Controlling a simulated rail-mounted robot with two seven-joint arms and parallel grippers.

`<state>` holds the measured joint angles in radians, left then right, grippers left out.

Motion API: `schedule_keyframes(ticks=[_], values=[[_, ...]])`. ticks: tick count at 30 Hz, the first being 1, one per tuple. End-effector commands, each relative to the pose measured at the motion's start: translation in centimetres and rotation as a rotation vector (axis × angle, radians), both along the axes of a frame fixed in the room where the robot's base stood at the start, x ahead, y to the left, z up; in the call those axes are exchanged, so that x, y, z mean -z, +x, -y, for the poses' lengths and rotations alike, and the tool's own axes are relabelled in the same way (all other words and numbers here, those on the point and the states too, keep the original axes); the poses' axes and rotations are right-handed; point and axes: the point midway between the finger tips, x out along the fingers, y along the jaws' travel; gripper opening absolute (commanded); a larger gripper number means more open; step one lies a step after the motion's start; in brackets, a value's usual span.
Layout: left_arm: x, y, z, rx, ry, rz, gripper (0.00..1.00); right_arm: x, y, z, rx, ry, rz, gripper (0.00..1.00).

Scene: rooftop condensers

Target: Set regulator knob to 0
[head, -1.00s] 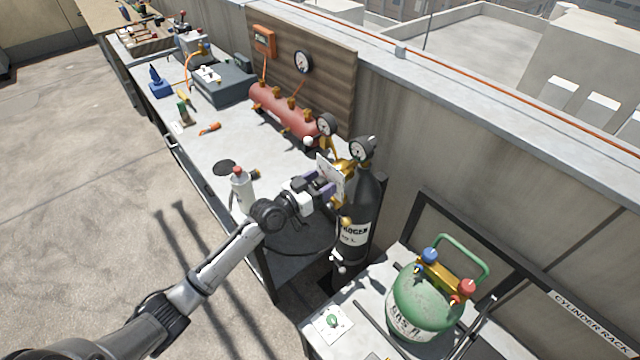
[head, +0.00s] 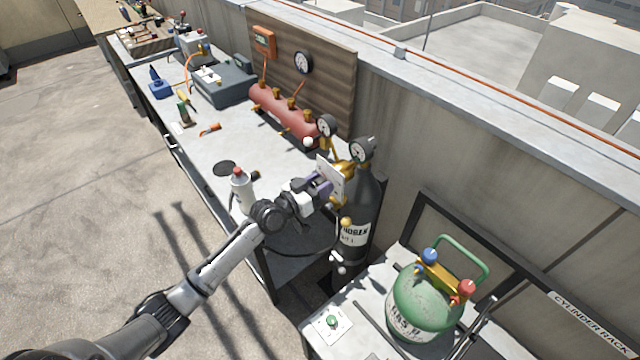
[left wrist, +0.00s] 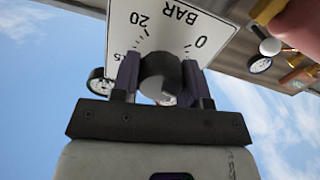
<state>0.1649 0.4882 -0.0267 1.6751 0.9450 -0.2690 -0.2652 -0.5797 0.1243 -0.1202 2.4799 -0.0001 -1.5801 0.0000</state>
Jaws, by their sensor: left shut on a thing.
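The regulator's white scale plate (head: 331,176) stands at the top front of the black nitrogen cylinder (head: 352,240). In the left wrist view the plate (left wrist: 190,22) appears upside down, with "BAR", "0" and "20" marks. The dark round regulator knob (left wrist: 160,76) sits in front of it, between the two purple fingers. My left gripper (head: 321,187) is shut on the knob; the wrist view shows a finger on each side (left wrist: 162,82). In the head view the gripper hides the knob. I cannot read a pointer on the knob. My right gripper is in neither view.
Two gauges, one (head: 362,149) on the cylinder's top and one (head: 326,125) beside it, are close to my gripper. A white bottle (head: 242,190) stands near my forearm. A green tank (head: 420,305) is at the lower right. A red manifold (head: 284,112) lies behind.

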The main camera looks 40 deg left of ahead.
Motion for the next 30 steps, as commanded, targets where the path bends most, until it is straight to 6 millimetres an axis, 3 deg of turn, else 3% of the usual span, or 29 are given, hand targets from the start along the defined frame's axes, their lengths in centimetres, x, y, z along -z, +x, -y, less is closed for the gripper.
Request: schedule_keyframes(ticks=[30], values=[[0.0,0.0,-0.1,0.0,-0.847,-0.162,0.17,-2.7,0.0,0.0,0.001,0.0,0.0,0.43]])
